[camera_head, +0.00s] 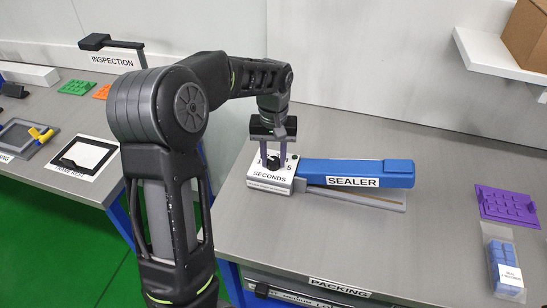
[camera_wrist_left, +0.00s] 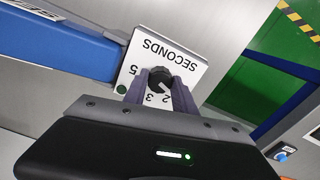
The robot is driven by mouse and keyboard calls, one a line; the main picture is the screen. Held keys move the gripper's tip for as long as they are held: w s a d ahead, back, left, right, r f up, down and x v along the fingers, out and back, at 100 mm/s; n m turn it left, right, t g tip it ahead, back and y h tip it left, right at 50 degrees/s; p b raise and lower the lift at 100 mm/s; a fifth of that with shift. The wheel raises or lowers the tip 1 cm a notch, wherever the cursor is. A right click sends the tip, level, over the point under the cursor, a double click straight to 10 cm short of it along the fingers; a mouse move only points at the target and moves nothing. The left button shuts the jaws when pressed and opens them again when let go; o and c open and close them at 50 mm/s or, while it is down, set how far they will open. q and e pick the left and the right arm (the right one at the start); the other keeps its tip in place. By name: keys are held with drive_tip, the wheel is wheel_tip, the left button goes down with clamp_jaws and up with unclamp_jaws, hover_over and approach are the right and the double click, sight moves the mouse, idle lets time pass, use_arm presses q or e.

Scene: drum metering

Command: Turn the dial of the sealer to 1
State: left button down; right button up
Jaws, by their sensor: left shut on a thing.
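The sealer (camera_head: 398,174) stands on the grey packing table, with a blue top arm and a white control box (camera_head: 270,184) marked SECONDS at its left end. The black round dial (camera_head: 273,164) is on top of this box. My left gripper (camera_head: 273,160) reaches down over the box, its fingers shut on the dial. In the left wrist view the dial (camera_wrist_left: 159,79) sits between the two fingers, with numbers 2, 3 and 5 showing around it. The fingers hide part of the scale, including the 1. I cannot tell exactly which number the dial's pale mark points at.
A purple tray (camera_head: 507,206) and a clear pack of blue pieces (camera_head: 504,265) lie at the right of the table. A white shelf (camera_head: 500,55) with a cardboard box overhangs the back right. The table front is clear.

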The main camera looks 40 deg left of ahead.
sight(273, 160)
use_arm(q)
drive_tip(key=shift+n, duration=1)
drive_tip(key=c, duration=1)
unclamp_jaws()
drive_tip(key=shift+r, duration=0.15)
wheel_tip(273, 160, up, 8)
drive_tip(key=shift+f+b, duration=0.2)
drive_tip(key=shift+b, duration=0.15)
